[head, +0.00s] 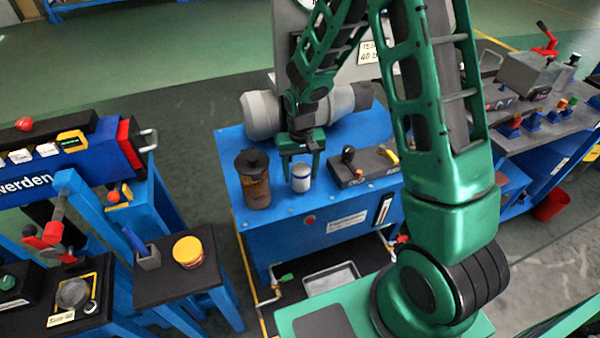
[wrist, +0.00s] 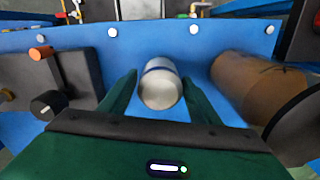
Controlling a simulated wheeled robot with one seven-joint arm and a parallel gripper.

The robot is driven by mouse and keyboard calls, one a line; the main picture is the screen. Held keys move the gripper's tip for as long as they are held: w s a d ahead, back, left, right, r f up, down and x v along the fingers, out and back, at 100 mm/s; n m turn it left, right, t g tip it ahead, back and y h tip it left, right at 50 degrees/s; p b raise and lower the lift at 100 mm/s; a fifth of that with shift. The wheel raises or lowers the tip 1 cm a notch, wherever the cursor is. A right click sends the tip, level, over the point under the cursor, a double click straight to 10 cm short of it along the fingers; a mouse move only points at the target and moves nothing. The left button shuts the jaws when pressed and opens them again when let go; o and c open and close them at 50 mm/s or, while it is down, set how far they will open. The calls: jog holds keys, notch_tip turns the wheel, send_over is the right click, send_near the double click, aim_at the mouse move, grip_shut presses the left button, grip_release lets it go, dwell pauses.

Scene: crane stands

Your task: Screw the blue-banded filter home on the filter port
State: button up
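The filter (head: 301,178) is a small white canister with a blue band, upright at the front of the blue bench top. In the wrist view the filter (wrist: 160,88) shows its pale rounded end and the blue band beyond it. My green gripper (head: 303,158) reaches down over it from behind. In the wrist view my gripper (wrist: 160,92) has one finger on each side of the filter, spread, with narrow gaps beside it. I cannot make out the filter port; whatever is under the filter is hidden.
An amber cylinder with a black cap (head: 257,183) stands close left of the filter. A dark block with a knob and levers (head: 362,166) lies close right. A grey motor housing (head: 262,115) is behind. A side table (head: 150,282) holds a yellow-lidded tub (head: 188,252).

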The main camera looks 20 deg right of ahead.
jog(key=c, duration=0.9)
jog(key=m, duration=0.3)
jog(key=shift+m, duration=1.1)
jog(key=m, duration=0.2)
jog(key=shift+m, duration=1.6)
jog(key=m, duration=0.4)
jog(key=shift+m, duration=0.6)
